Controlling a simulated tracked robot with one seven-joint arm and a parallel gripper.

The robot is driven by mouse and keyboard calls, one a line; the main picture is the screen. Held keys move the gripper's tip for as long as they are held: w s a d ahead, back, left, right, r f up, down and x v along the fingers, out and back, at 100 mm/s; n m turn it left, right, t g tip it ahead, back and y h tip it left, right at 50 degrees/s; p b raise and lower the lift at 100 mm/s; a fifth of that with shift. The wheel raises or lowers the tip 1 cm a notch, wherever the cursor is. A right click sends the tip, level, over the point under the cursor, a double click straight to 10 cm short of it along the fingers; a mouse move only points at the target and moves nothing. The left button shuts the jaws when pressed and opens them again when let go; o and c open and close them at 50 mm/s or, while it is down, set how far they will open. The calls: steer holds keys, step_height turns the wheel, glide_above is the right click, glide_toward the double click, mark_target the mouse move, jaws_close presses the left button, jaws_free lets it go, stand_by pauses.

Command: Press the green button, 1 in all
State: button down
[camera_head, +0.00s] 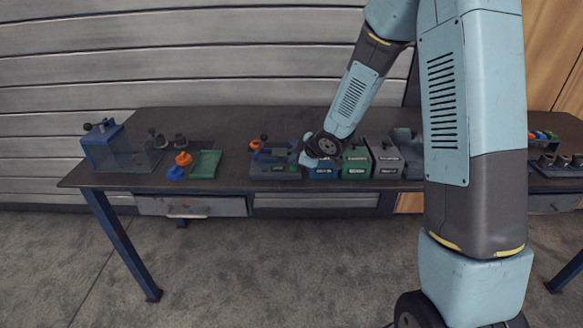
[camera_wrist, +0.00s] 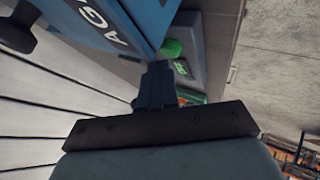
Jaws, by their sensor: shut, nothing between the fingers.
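The green button (camera_wrist: 171,48) is a round green knob on a grey housing (camera_wrist: 205,45) in the wrist view. My gripper (camera_wrist: 157,68) is shut and empty. Its fingertips appear just below and left of the button in that view, and I cannot tell whether they touch it. A green label sits on the housing beside the button. In the head view my gripper (camera_head: 305,158) is over the middle of the table, beside the low panel; its fingertips are too small to make out there.
A blue box (camera_wrist: 115,22) with white letters is close to my fingers in the wrist view. On the table (camera_head: 225,125) stand a green box (camera_head: 356,162), a grey box (camera_head: 385,160), a green tray (camera_head: 205,164) and a blue-framed clear box (camera_head: 118,148). The table's back is mostly clear.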

mark_target(295, 168)
steer(key=shift+f, duration=0.45)
stand_by(0.6)
steer(key=shift+r, duration=0.9)
steer(key=shift+r, duration=0.1)
steer(key=shift+r, duration=2.4)
